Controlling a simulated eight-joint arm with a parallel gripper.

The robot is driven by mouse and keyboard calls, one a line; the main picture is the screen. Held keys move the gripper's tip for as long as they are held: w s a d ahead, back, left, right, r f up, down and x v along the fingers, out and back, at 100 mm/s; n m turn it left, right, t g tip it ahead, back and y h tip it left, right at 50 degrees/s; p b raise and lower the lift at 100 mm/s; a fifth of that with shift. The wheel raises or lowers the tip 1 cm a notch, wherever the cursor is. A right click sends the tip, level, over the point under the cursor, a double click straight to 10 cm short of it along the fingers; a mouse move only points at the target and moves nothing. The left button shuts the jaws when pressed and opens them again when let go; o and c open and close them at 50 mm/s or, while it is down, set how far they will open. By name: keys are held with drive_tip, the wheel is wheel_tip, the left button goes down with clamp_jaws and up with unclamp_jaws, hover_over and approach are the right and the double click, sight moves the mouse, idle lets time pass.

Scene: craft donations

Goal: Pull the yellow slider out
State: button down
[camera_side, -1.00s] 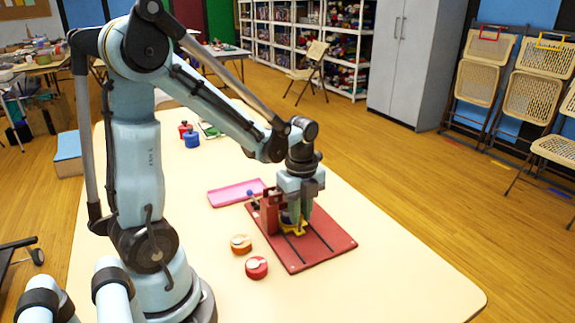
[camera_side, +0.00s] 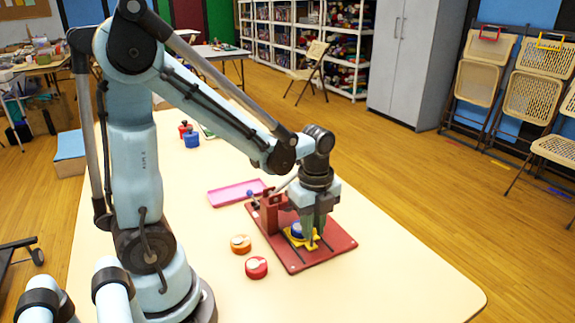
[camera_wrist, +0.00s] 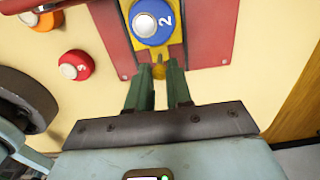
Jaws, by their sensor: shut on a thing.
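The yellow slider (camera_side: 301,241) lies on the red base board (camera_side: 336,246), out to the right of the upright red block (camera_side: 271,213). My gripper (camera_side: 313,242) points down at the slider's near end. The gripper hides part of the slider in the side view.
An orange disc (camera_side: 241,244) and a red disc (camera_side: 256,267) lie on the cream table (camera_side: 390,280) left of the board. A pink tray (camera_side: 232,193) lies behind it. Red and blue items (camera_side: 192,140) stand farther back. The table's front right is clear.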

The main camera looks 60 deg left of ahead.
drive_tip(key=shift+d, duration=2.15)
drive_tip(key=c, duration=1.1)
unclamp_jaws()
wheel_tip(320, 180, up, 8)
drive_tip(key=shift+f, duration=0.25)
